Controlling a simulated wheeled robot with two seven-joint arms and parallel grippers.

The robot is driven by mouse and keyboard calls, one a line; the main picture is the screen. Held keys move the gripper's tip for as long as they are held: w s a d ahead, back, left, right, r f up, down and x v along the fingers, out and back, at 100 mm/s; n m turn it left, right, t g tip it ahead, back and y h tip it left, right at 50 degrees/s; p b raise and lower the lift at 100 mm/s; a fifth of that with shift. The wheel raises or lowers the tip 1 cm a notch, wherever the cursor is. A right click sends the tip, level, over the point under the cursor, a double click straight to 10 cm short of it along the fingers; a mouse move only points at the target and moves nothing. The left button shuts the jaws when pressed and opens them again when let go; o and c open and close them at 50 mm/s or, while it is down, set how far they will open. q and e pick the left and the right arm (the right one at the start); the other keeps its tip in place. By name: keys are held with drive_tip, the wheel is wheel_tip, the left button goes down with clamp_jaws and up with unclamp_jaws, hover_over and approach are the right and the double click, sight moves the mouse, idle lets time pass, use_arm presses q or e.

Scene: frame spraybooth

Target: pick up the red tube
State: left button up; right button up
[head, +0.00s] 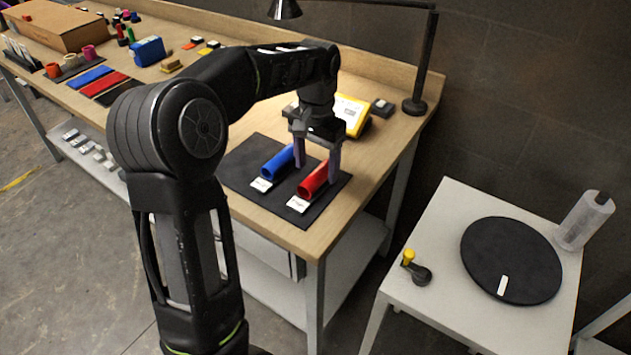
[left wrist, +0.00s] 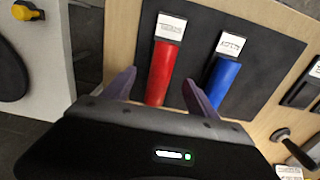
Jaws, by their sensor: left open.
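The red tube (head: 314,180) lies on the black mat (head: 242,165) near the right end of the wooden bench, with a white label at its near end. A blue tube (head: 279,162) lies to its left with its own label. My left gripper (head: 319,172) is open above the red tube, its two fingers pointing down. In the left wrist view the red tube (left wrist: 163,75) runs between the two purple-grey fingers (left wrist: 155,90), and the blue tube (left wrist: 220,83) is outside them on the right. I cannot tell whether the fingers touch the tube. My right gripper is out of view.
A yellow device (head: 350,114) sits behind the gripper, beside a black lamp stand (head: 415,104). A white side table (head: 440,245) holds a black disc (head: 512,262) and a clear cylinder (head: 585,220). More small parts lie along the bench's far left.

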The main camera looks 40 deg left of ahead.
sight(317, 173)
use_arm(q)
drive_tip(key=shift+f, duration=2)
clamp_jaws()
